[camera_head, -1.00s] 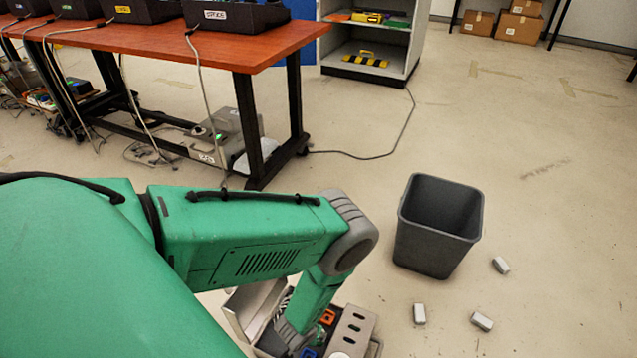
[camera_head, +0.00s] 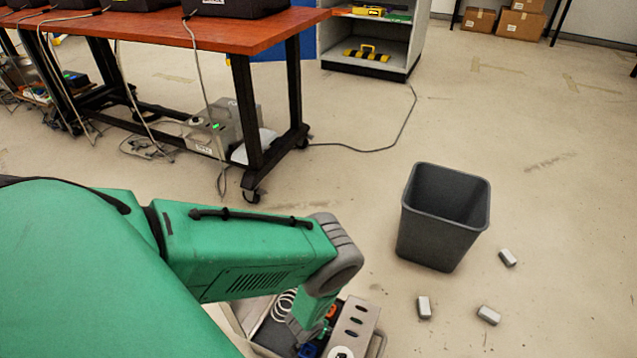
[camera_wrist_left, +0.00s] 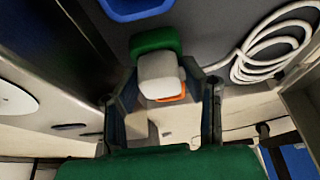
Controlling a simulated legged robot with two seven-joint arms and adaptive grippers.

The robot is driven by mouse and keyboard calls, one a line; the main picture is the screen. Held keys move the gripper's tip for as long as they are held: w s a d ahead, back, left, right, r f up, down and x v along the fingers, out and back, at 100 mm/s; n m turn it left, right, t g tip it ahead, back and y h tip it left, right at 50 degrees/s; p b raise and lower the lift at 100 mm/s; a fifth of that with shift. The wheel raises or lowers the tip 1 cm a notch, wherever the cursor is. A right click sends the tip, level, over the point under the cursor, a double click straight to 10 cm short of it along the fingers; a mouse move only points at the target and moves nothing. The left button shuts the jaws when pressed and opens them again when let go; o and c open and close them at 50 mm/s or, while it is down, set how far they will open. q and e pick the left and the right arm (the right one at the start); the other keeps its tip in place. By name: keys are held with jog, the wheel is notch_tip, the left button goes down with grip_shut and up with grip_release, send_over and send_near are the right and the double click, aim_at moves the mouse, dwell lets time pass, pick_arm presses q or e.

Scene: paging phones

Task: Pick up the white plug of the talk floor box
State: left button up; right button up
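A white plug (camera_wrist_left: 160,70) shows in the left wrist view, in front of a green piece (camera_wrist_left: 155,41), with an orange edge below it. My left gripper (camera_wrist_left: 161,84) has its fingers spread on either side of the plug; I cannot tell whether they touch it. In the head view my left arm reaches down into an open grey floor box (camera_head: 362,318) at the bottom centre. The arm hides much of the box and the plug. A coiled white cable (camera_head: 284,304) lies in the box and shows in the wrist view (camera_wrist_left: 275,50). My right gripper is out of view.
A dark grey bin (camera_head: 441,222) stands right of the box, with small white blocks (camera_head: 488,315) on the floor nearby. A red-topped table (camera_head: 150,32) with hanging cables is at upper left. A shelf unit (camera_head: 375,45) stands behind. The right floor is mostly clear.

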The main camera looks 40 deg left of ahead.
pick_arm(q)
jog(key=c, duration=0.8)
jog(key=shift+r, duration=0.15)
notch_tip(320, 180, up, 9)
jog(key=p, duration=0.5)
jog(key=shift+f, duration=0.2)
jog(key=shift+r, duration=0.6)
jog(key=w+a+b, duration=0.2)
jog(key=w+b, duration=0.1)
jog(key=w, duration=0.4)
